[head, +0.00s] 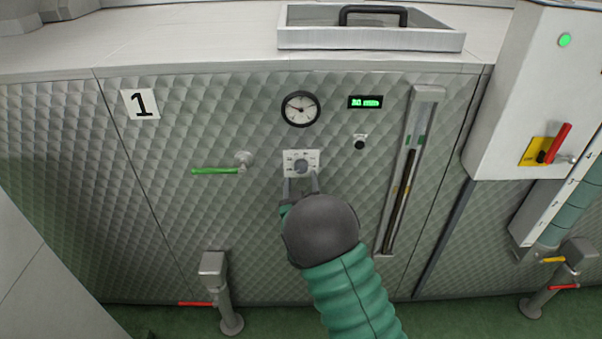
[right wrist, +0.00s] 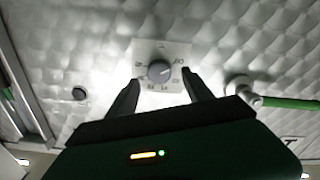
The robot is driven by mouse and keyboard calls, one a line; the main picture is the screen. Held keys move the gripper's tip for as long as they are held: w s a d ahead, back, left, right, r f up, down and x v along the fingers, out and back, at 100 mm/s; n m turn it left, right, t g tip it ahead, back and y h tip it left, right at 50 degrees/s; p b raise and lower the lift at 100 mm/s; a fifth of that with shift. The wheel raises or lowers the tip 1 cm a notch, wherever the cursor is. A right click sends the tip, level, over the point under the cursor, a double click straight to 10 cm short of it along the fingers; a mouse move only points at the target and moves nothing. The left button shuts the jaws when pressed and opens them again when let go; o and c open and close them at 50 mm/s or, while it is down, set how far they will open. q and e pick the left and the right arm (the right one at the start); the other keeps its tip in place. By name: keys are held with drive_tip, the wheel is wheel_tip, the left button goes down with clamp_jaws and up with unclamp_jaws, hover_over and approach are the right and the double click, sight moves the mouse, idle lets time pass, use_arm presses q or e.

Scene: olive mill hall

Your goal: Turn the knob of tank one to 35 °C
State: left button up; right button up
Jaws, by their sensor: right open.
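The grey round knob (head: 301,167) sits on a white square dial plate (head: 313,157) on the quilted metal front of tank one, marked by a "1" label (head: 141,104). In the right wrist view the knob (right wrist: 160,71) shows with marks around it that are too small to read surely. My right gripper (head: 301,181) is open, its fingers just below the knob in the head view. In the right wrist view the fingertips (right wrist: 158,78) stand apart on either side of the knob, with space showing between. Whether they touch the plate I cannot tell. My left gripper is not in view.
A round gauge (head: 301,109) and a green display (head: 366,102) are above the knob. A green lever (head: 215,170) sticks out to its left. A black button (head: 359,144) and a vertical sight tube (head: 402,185) are to its right. A lidded tray (head: 370,39) lies on top.

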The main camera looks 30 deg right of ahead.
sight(301, 170)
drive_tip(key=x, duration=0.3)
drive_tip(key=shift+w+r, duration=0.1)
drive_tip(key=shift+w, duration=0.25)
drive_tip(key=shift+w+d, duration=0.1)
drive_tip(key=shift+d, duration=0.35)
drive_tip(key=shift+a, duration=0.15)
clamp_jaws()
